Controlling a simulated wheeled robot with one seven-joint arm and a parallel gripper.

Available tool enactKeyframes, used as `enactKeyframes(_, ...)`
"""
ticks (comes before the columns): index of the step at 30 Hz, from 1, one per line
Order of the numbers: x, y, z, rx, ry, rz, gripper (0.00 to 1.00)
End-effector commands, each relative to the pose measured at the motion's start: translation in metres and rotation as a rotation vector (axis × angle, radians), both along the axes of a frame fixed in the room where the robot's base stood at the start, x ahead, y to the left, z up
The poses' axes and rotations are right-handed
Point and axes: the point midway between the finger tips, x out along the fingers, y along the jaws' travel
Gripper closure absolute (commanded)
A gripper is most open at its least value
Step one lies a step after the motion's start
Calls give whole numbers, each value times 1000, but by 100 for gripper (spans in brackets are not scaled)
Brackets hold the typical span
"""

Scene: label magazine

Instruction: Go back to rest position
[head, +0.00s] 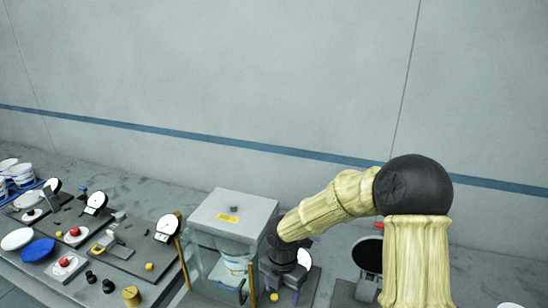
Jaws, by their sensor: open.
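My gripper (283,281) is at the lower middle of the head view, at the end of my pale yellow arm. It points down over the bench, just right of a clear-sided cabinet with a grey lid (250,205). Its two fingers are apart and I see nothing held between them. My wrist and a white round dial (304,259) beside it hide part of what lies behind and below the fingers.
To the left are dial stands (167,228), red buttons (74,231), a blue dish (38,251), white tubs (22,175) and a brass cylinder (132,295). A black round-headed device (368,255) stands right of my gripper.

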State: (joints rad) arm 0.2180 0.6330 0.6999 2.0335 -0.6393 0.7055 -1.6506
Motion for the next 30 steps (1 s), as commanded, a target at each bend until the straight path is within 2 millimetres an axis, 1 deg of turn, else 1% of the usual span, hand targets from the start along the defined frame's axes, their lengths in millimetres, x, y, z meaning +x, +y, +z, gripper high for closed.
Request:
enactKeyframes(2,-7,-8,1,-13,-4,-116,35)
enactKeyframes(5,-20,-23,4,-26,-13,-347,35)
enactKeyframes(14,-62,-71,21,-3,-78,-1195,35)
enactKeyframes(18,-82,-91,30,55,-110,-1609,35)
enactKeyframes(20,-90,-99,34,89,-120,-1787,35)
enactKeyframes(21,-95,-104,36,117,-124,-1906,35)
enactKeyframes(24,-108,-116,42,192,-125,-2191,35)
enactKeyframes(27,-118,-123,45,256,-113,-2403,35)
enactKeyframes(30,-123,-127,47,291,-102,-2514,35)
